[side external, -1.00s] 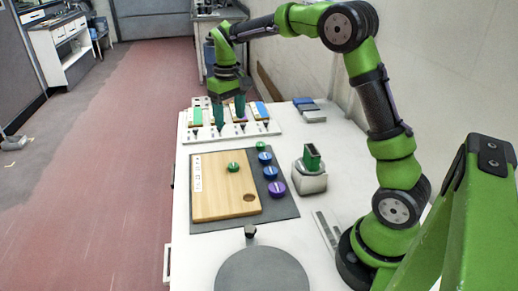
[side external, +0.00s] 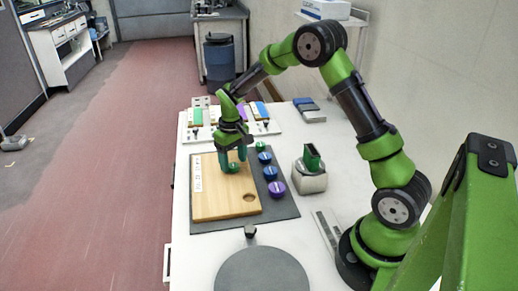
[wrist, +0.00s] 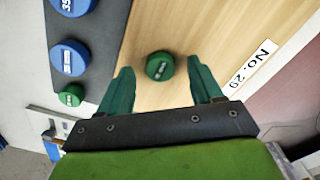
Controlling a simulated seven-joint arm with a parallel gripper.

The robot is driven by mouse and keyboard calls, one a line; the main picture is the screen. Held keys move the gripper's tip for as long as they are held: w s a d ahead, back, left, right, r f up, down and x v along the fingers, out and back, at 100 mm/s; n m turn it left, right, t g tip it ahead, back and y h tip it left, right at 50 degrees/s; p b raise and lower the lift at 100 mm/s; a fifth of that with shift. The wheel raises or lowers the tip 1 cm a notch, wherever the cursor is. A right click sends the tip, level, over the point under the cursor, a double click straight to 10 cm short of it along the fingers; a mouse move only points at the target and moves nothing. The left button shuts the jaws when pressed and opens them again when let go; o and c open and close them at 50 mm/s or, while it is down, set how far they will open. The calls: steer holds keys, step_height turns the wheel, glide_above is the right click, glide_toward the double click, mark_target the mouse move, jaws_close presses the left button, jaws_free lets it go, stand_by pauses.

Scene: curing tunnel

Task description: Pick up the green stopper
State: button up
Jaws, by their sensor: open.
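A round green stopper with a label on top (wrist: 160,66) sits on the light wooden board (side external: 222,204). In the wrist view it lies between and slightly beyond my two fingertips, with a gap on each side. My gripper (side external: 233,163) is open, pointing down low over the back of the board; in the side view its fingers mostly hide this stopper. I cannot tell the exact height of the fingertips above the board. A second, smaller green stopper (side external: 261,146) is on the grey mat beside the board, and it also shows in the wrist view (wrist: 71,95).
Blue stoppers (side external: 265,158) and a purple stopper (side external: 277,188) line the grey mat (side external: 284,209) right of the board. The board has a round hole (side external: 248,197) near its front right. A grey device with a green block (side external: 312,160) stands further right. A rack with coloured pieces (side external: 196,117) is behind.

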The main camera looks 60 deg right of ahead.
steer(key=shift+f, duration=0.7)
steer(key=c, duration=1.1)
steer(key=shift+r, duration=0.4)
steer(key=r, duration=0.3)
steer(key=shift+s, duration=0.4)
steer(key=s+a, duration=0.1)
steer(key=s, duration=0.4)
steer(key=s+r, duration=0.1)
steer(key=s, duration=0.3)
steer(key=s+a, duration=0.1)
steer(key=s, duration=0.4)
steer(key=shift+s+a+r, duration=0.2)
steer(key=shift+s+a, duration=0.1)
steer(key=shift+a, duration=0.05)
steer(key=shift+s+r, duration=0.15)
steer(key=shift+r, duration=2.3)
